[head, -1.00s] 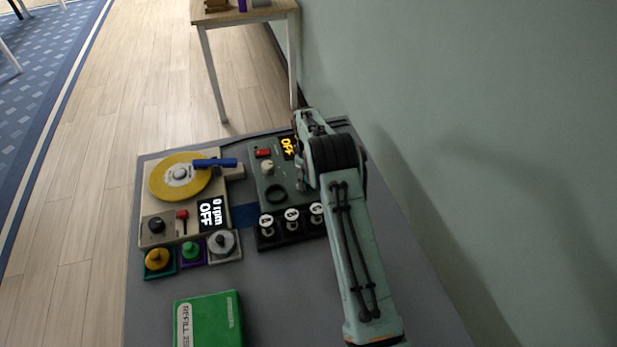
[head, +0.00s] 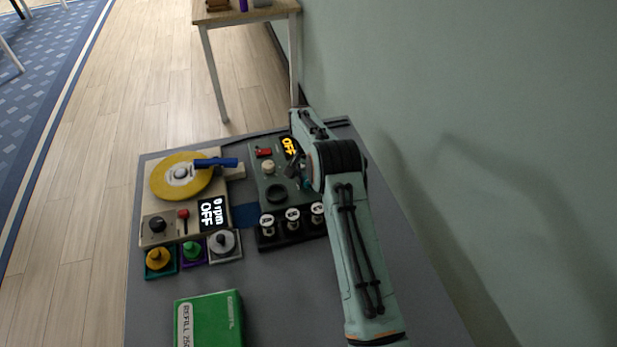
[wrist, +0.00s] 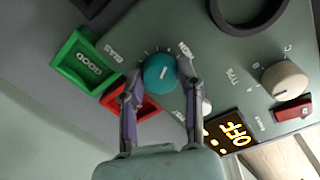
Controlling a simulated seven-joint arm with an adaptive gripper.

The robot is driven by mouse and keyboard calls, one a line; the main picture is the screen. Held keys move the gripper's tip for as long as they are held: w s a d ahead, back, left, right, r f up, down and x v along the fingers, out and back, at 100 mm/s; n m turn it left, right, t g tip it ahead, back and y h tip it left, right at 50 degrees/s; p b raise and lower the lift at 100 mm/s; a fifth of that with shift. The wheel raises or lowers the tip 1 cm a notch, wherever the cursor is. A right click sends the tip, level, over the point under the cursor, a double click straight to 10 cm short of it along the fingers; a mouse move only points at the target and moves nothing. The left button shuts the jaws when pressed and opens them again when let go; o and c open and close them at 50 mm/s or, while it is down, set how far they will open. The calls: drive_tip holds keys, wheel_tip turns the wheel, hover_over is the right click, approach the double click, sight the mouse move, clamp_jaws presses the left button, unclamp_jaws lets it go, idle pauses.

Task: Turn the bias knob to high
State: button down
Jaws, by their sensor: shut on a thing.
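The bias knob (wrist: 157,75) is a round teal knob with a short white pointer mark, on a dark green tester panel (wrist: 215,45). White tick marks and printed labels sit around its far side in the wrist view. My gripper (wrist: 160,84) is shut on the knob, one finger at each side. The pointer is towards the tick marks; its exact setting is hard to read. A display (wrist: 232,131) on the panel reads OFF in orange. In the head view my gripper (head: 299,170) is over the panel's right side and the arm largely hides the knob.
A green tray (wrist: 84,62) marked GOOD and a red tray (wrist: 147,108) lie beside the panel. A cream knob (wrist: 285,81) and red switch (wrist: 293,109) are on it.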

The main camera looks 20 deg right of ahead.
drive_tip(key=m, duration=0.4)
drive_tip(key=shift+f+m, duration=0.15)
drive_tip(key=shift+m, duration=0.25)
idle(0.4)
drive_tip(key=c, duration=0.7)
unclamp_jaws()
wheel_tip(320, 180, up, 12)
drive_tip(key=shift+w+a, duration=0.25)
